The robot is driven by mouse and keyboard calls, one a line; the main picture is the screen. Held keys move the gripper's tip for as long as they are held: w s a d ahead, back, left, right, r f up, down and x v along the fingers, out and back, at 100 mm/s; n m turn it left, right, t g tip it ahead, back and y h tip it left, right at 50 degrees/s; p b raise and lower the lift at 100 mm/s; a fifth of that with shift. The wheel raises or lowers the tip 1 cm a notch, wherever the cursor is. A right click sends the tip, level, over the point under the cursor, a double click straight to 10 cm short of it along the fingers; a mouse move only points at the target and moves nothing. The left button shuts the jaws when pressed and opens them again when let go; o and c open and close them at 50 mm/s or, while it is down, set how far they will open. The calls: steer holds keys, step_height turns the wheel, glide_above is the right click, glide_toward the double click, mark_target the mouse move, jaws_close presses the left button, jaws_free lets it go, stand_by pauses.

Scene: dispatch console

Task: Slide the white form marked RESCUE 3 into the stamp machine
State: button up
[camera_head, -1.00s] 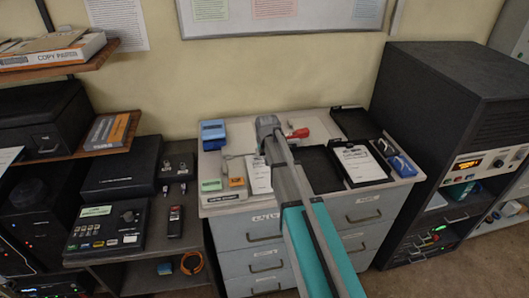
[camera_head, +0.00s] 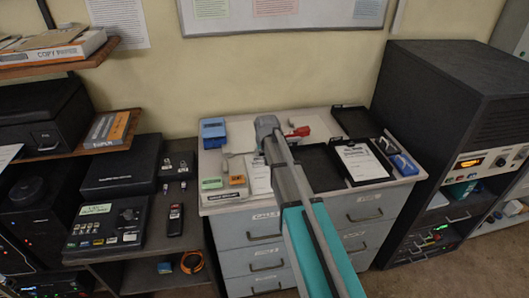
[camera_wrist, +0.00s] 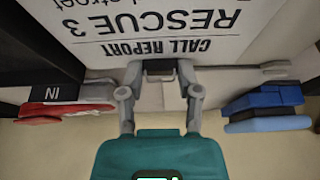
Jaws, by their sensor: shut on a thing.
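The white form marked CALL REPORT and RESCUE 3 (camera_wrist: 165,30) fills the upper part of the wrist view, upside down. My gripper (camera_wrist: 160,70) is shut at the form's near edge, by the CALL REPORT heading. In the head view my wrist hides the gripper; a white sheet (camera_head: 258,178) shows beside my arm on the cabinet top. A blue boxy device (camera_head: 213,133) stands at the back left; a blue thing (camera_wrist: 265,105) is at right in the wrist view. I cannot tell for sure which device is the stamp machine.
A red item (camera_head: 298,132) lies behind my arm; red with an IN label (camera_wrist: 60,103) shows in the wrist view. Black trays (camera_head: 322,168) and a printed sheet (camera_head: 363,162) lie at right. Small green and orange blocks (camera_head: 236,181) sit at the front left.

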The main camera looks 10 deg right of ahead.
mark_target(245, 156)
steer(key=shift+a+f, duration=0.1)
steer(key=shift+a, duration=3.6)
stand_by(2.5)
steer(key=o, duration=1)
steer(key=shift+o, duration=0.7)
steer(key=shift+o, duration=1.1)
